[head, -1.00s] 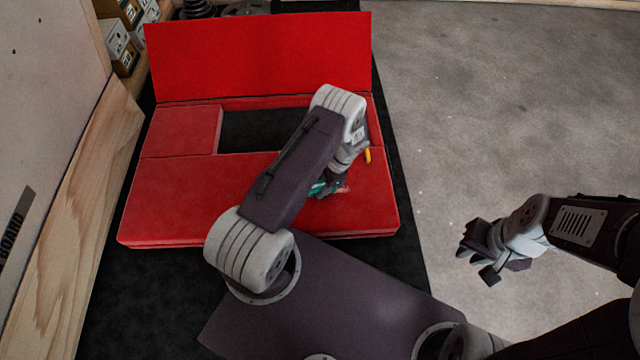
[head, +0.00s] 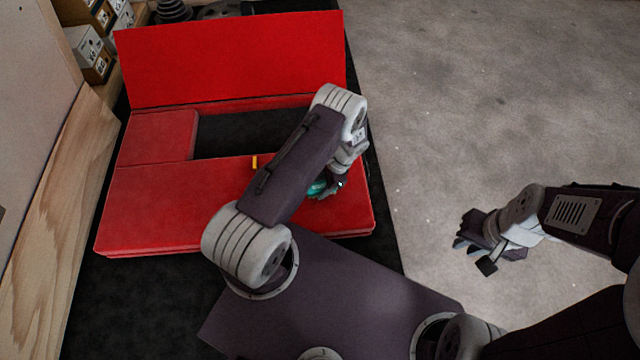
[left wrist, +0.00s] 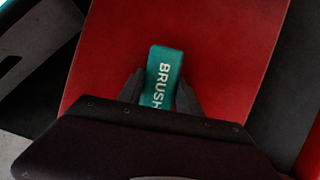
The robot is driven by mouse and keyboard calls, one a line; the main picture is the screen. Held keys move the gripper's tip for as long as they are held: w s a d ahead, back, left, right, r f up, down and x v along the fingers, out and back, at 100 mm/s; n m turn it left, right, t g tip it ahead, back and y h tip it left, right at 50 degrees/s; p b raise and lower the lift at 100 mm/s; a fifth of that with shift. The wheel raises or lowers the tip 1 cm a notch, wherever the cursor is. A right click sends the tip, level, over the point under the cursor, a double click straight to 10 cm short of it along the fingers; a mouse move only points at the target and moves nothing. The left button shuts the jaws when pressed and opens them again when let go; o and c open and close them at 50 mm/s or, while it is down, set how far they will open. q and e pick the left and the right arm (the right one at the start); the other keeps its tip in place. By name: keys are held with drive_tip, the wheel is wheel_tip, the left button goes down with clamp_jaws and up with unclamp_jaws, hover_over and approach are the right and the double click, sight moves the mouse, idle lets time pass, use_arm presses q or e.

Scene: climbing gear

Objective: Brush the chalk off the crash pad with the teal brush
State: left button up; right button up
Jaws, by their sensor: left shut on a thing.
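The red crash pad (head: 160,210) lies flat on a black mat, with its back panel standing up behind. My left gripper (head: 330,190) is low over the pad's right front part, shut on the teal brush (head: 317,187). In the left wrist view the brush (left wrist: 163,75), lettered "BRUSH", sits between the two dark fingers with red pad behind it. Bristles are hidden, and I cannot tell if they touch the pad. A tiny pale speck shows beside the gripper; other chalk is not discernible. My right gripper (head: 480,242) is over the grey floor, away from the pad.
A dark rectangular gap (head: 240,133) lies in the pad's middle. A wooden board (head: 60,210) and boxes (head: 90,50) border the left. The grey floor (head: 480,100) at right is clear.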

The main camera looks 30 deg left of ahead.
use_arm(q)
drive_tip(key=shift+w+d, duration=0.15)
drive_tip(key=shift+d, duration=0.2)
wheel_tip(320, 180, up, 4)
drive_tip(key=p, duration=0.2)
drive_tip(key=shift+f+p, duration=0.2)
drive_tip(key=shift+p, duration=0.1)
wheel_tip(320, 180, up, 5)
drive_tip(key=p, duration=0.4)
drive_tip(key=shift+f, duration=0.15)
